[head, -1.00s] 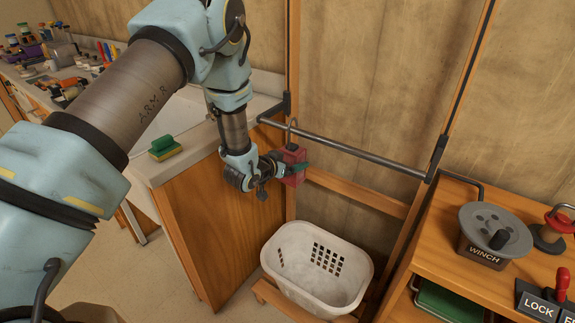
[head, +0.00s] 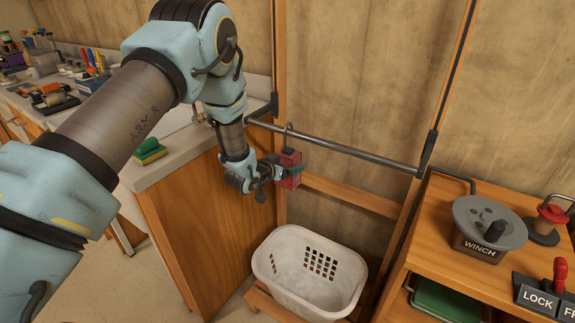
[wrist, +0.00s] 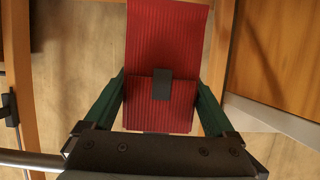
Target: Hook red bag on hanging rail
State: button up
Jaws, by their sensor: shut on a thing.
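The red bag (head: 289,170) is a small boxy bag with a grey hook on top. My gripper (head: 283,174) is shut on its body, and the bag hangs upright. In the wrist view the ribbed red bag (wrist: 163,65) sits between the two green fingers of my gripper (wrist: 160,100). The hanging rail (head: 345,148) is a dark metal bar between two wooden posts. The bag's hook (head: 289,129) overlaps the rail near its left end in the head view. I cannot tell whether the hook is over the rail or only in front of it.
A white laundry basket (head: 308,275) stands below the rail. A wooden cabinet (head: 205,220) with a green brush (head: 149,151) on top is at left. At right a wooden bench (head: 455,268) carries a winch (head: 490,228) and a red-handled lever (head: 560,275).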

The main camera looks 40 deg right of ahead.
jog(key=shift+f, duration=0.25)
jog(key=o, duration=1.3)
jog(key=shift+c, duration=0.2)
jog(key=b+v, duration=0.3)
jog(key=v, duration=0.7)
jog(key=shift+a, duration=0.35)
jog(key=shift+s+a+r, duration=0.1)
